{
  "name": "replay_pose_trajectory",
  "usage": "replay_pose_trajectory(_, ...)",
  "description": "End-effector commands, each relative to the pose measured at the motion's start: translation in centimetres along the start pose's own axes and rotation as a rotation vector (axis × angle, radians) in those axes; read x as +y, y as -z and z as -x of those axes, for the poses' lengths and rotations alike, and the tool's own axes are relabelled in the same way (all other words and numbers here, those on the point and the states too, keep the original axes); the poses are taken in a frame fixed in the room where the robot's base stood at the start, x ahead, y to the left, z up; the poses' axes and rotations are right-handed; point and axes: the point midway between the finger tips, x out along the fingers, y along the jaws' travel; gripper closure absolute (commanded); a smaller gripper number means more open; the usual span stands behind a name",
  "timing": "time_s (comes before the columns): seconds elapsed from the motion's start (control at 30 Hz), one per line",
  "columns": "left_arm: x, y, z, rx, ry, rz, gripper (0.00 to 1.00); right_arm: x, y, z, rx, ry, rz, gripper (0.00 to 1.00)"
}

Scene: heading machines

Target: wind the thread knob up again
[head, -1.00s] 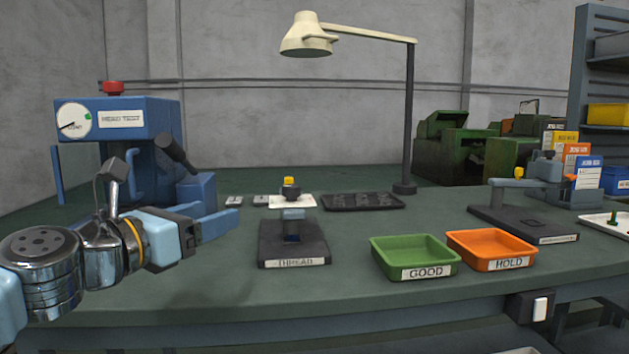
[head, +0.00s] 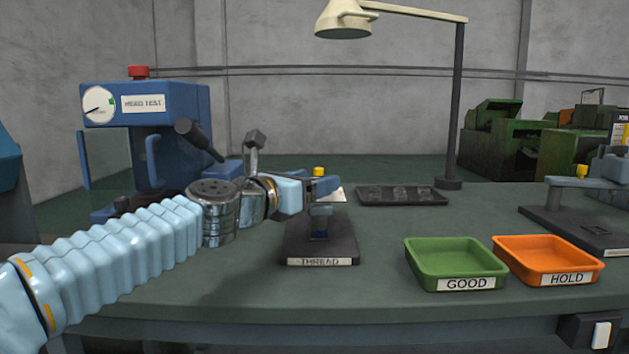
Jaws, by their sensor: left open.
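The thread gauge (head: 345,250) is a dark block with a THREAD label, standing on the bench in the middle of the head view. Its knob shows as a yellow top (head: 319,171) above my fingers; the dark part under it is mostly hidden by them. My left gripper (head: 328,184) is open, with its blue fingers at knob height, pointing right. The fingers overlap the knob in the picture; whether they touch it I cannot tell. My right gripper is not in view.
A blue head tester (head: 185,105) stands behind my left arm. Green GOOD (head: 440,284) and orange HOLD (head: 530,277) trays sit to the right. A dark tray (head: 400,197) and a lamp (head: 458,110) stand behind. The bench front is clear.

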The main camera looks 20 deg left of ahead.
Motion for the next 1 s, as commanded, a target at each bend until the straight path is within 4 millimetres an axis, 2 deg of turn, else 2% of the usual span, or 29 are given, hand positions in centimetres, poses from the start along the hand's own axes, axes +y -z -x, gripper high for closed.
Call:
replay_pose_trajectory(0.13, -0.02, -0.01, -0.9, 0.0, 0.0, 0.0, 0.33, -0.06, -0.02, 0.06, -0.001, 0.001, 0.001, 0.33)
replay_pose_trajectory(0.4, 0.0, -0.01, -0.96, -0.001, -0.001, 0.0, 0.35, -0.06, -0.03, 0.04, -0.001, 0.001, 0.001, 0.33)
replay_pose_trajectory(0.77, 0.01, 0.0, -0.93, 0.0, -0.001, 0.0, 0.89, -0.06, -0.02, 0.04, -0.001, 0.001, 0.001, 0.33)
replay_pose_trajectory(1.0, -0.08, -0.18, -0.98, -0.001, -0.021, 0.001, 0.89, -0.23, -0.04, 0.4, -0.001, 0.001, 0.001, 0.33)
